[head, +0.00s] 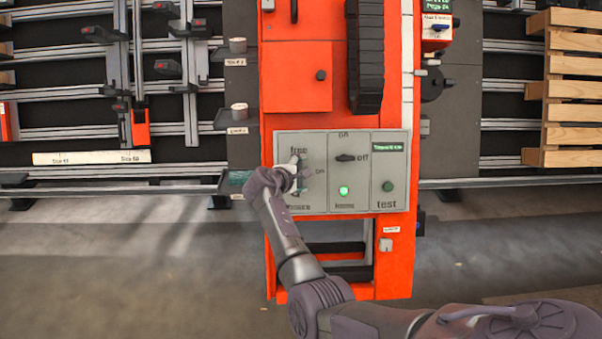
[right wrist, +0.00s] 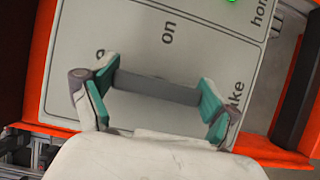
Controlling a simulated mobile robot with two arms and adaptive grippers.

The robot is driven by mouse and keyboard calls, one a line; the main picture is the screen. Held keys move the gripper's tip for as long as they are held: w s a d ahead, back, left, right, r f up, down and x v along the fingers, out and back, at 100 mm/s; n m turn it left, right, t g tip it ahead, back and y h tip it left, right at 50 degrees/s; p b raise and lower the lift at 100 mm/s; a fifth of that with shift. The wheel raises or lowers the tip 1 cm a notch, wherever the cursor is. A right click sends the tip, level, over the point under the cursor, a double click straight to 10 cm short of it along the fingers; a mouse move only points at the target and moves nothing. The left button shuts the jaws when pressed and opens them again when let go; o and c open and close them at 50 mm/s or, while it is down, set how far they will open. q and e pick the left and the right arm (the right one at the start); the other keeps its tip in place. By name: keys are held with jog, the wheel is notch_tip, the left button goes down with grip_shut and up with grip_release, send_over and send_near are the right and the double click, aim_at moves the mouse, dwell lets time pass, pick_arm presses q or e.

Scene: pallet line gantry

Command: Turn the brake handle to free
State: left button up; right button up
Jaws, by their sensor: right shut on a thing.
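The brake handle (right wrist: 157,88) is a grey bar on the left section of the light grey control panel (head: 315,143). My right gripper (head: 293,172) is at that section in the head view and covers most of the handle. In the right wrist view my right gripper (right wrist: 160,82) has its two green pads against the ends of the bar. The bar runs roughly along the line from the "free" side to the "brake" label, with "on" off to one side. My left gripper is in neither view.
The panel also has a black on/off switch (head: 345,158), a lit green home lamp (head: 343,191) and a test button (head: 388,186). It sits on an orange cabinet (head: 395,262). Rails stand on the left, wooden pallets (head: 574,90) on the right. The floor in front is clear.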

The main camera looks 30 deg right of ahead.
dwell(0.3)
jog(key=o, duration=0.9)
jog(key=v, duration=1.2)
